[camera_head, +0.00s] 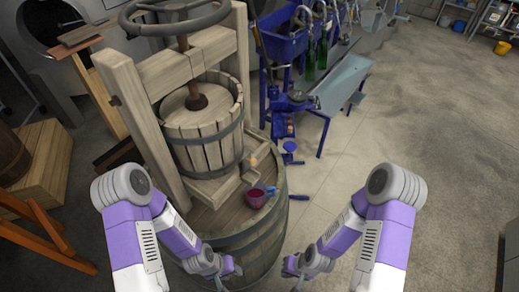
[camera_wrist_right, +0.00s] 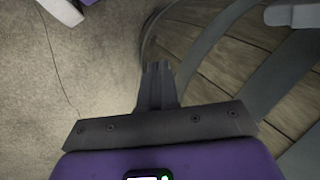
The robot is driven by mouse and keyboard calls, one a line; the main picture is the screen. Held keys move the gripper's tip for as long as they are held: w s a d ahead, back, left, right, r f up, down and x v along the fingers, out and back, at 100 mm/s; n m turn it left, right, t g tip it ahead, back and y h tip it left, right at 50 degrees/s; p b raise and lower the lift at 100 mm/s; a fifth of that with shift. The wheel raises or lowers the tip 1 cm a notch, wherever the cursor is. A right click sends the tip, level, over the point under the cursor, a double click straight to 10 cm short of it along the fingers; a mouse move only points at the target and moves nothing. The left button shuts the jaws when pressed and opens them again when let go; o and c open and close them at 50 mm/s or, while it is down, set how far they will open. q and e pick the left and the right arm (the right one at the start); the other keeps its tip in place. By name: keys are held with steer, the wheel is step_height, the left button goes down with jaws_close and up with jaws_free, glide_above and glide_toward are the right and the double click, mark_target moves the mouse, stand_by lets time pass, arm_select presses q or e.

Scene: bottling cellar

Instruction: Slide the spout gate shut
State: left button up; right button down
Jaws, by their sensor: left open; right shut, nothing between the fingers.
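The wooden press basket (camera_head: 203,125) stands in a timber frame on an upright barrel (camera_head: 262,238). A wooden spout (camera_head: 254,177) juts from its base to the right. A small pale wooden piece (camera_head: 252,162) at the spout looks like the gate; it is too small to tell how far it is open. A dark red jug (camera_head: 256,198) stands on the barrel top below the spout. My left gripper (camera_head: 233,269) is open and empty in front of the barrel. My right gripper (camera_head: 289,268) is shut and empty right of the barrel; its closed fingers (camera_wrist_right: 158,72) show in the right wrist view.
A blue bottling machine (camera_head: 287,47) with green bottles and a metal tray table (camera_head: 342,82) stands behind to the right. A wooden crate (camera_head: 38,165) is at the left. The concrete floor at the right is clear.

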arm_select(q)
steer(key=shift+o, duration=0.4)
steer(key=shift+s, duration=0.2)
steer(key=shift+o, duration=0.2)
step_height(320, 180, up, 3)
steer(key=p, duration=0.3)
steer(key=shift+w+r, duration=0.15)
steer(key=shift+r, duration=0.05)
arm_select(e)
steer(key=w+r+n+t+p, duration=0.25)
steer(key=w+r, duration=0.25)
steer(key=r, duration=0.5)
steer(key=w+r+n+t+p, duration=0.1)
steer(key=w+r+n+p, duration=0.3)
steer(key=r, duration=0.6)
arm_select(q)
step_height(320, 180, up, 14)
steer(key=p, duration=0.8)
arm_select(e)
steer(key=w+a+r+n+t+y, duration=0.1)
steer(key=w+r+n+y, duration=0.1)
steer(key=r, duration=1.1)
steer(key=w+a+r+n+t+y, duration=0.2)
steer(key=r+n, duration=0.3)
steer(key=r, duration=0.8)
steer(key=shift+w+a, duration=0.2)
steer(key=shift+w, duration=0.25)
steer(key=shift+n+t, duration=0.25)
